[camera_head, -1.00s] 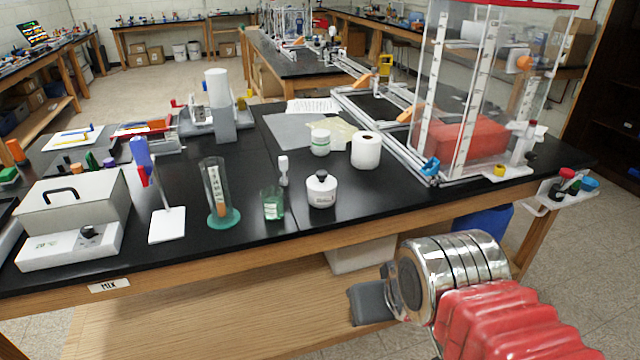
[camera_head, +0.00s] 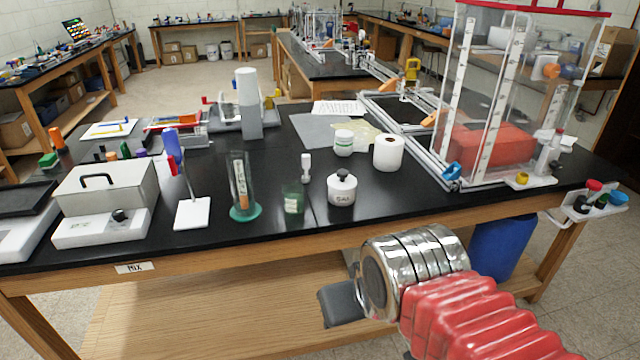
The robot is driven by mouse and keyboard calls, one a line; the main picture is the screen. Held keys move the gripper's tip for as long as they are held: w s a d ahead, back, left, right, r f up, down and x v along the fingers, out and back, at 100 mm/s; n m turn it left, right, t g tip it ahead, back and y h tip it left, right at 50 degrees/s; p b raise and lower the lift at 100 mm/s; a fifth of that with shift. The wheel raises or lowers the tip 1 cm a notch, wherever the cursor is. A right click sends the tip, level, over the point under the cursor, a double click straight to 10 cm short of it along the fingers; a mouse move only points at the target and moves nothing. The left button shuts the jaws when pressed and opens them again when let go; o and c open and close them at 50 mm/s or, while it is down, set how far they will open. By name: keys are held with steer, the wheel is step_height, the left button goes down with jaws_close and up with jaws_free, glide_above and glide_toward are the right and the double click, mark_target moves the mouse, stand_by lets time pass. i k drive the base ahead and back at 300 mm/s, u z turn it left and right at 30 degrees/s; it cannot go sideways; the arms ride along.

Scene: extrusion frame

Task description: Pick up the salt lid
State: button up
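The salt jar (camera_head: 341,193) is a squat white pot with a dark label, standing on the black bench top near its front edge. Its salt lid (camera_head: 343,178) sits on top, white with a dark round knob. My gripper (camera_head: 338,305) is a dark grey end past the shiny metal rings and red bellows of my arm. It is in front of the bench, below the top's edge and apart from the jar. Its fingers are not clear enough to show whether they are open.
Close to the jar stand a green beaker (camera_head: 293,199), a small white bottle (camera_head: 306,167) and a tall cylinder (camera_head: 240,187). A white roll (camera_head: 388,153) and a white tub (camera_head: 344,142) stand behind. A clear-walled frame (camera_head: 500,100) rises at right.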

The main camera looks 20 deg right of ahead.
mark_target(341, 181)
steer(key=u, duration=3.85)
steer(key=k, duration=1.7)
steer(key=z, duration=0.05)
